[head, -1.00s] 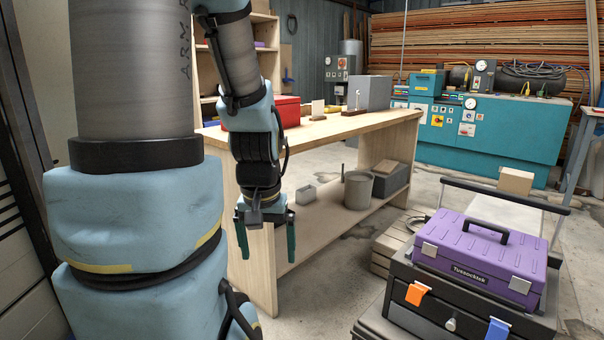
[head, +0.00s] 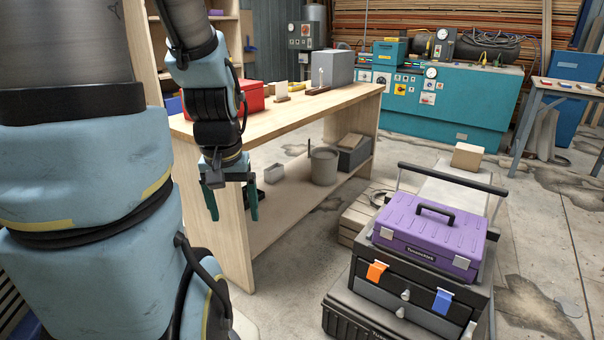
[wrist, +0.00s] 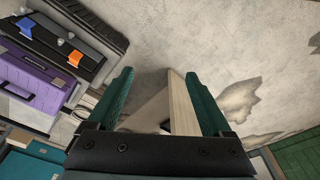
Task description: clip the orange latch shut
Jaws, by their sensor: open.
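The orange latch (head: 377,271) is on the front left of a black drawer box (head: 420,285) that sits under a purple toolbox (head: 430,240). It also shows in the wrist view (wrist: 25,27), at the upper left. Whether it is flipped open or flat is too small to tell. A blue latch (head: 442,300) is at the right of the same front. My gripper (head: 231,210) hangs open and empty beside the workbench end, well left of the latch. In the wrist view its green fingers (wrist: 163,85) are spread apart with nothing between them.
A wooden workbench (head: 215,140) with a red box (head: 252,97) on top stands right behind my gripper. A cart handle (head: 452,178) rises behind the toolbox. A cardboard box (head: 467,156) sits behind it. Bare concrete floor (head: 290,290) lies between bench and toolbox stack.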

